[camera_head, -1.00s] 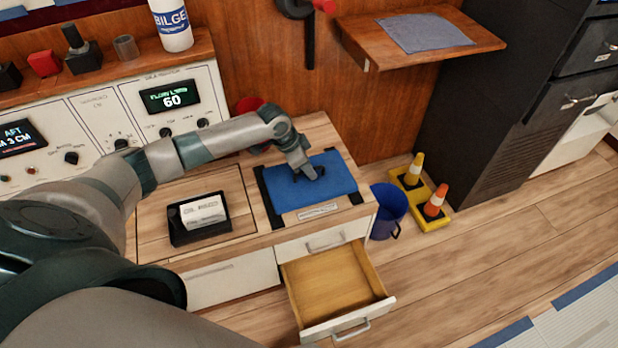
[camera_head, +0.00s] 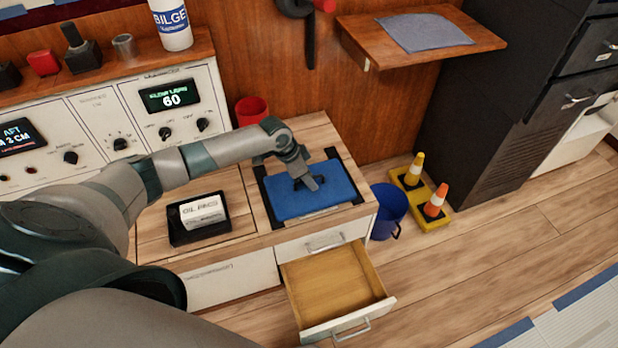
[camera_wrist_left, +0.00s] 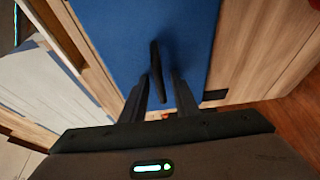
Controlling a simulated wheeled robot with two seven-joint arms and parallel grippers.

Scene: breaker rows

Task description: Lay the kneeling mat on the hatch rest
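The blue kneeling mat (camera_head: 340,188) lies flat over the hatch rest on the right part of the low counter. The rest shows as dark corner pieces (camera_head: 331,153) past the mat's back edge. My left gripper (camera_head: 308,184) is down at the middle of the mat. In the left wrist view, its two fingers stand either side of the mat's dark upright handle (camera_wrist_left: 156,65), with narrow blue gaps between; it looks open. The mat's underside and most of the rest are hidden. My right gripper is not in view.
A black holder with a white box (camera_head: 202,212) stands left of the mat. An open, empty drawer (camera_head: 330,285) juts out below. A blue bucket (camera_head: 388,208) and small cones (camera_head: 434,202) stand right. A red cup (camera_head: 251,110) is behind.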

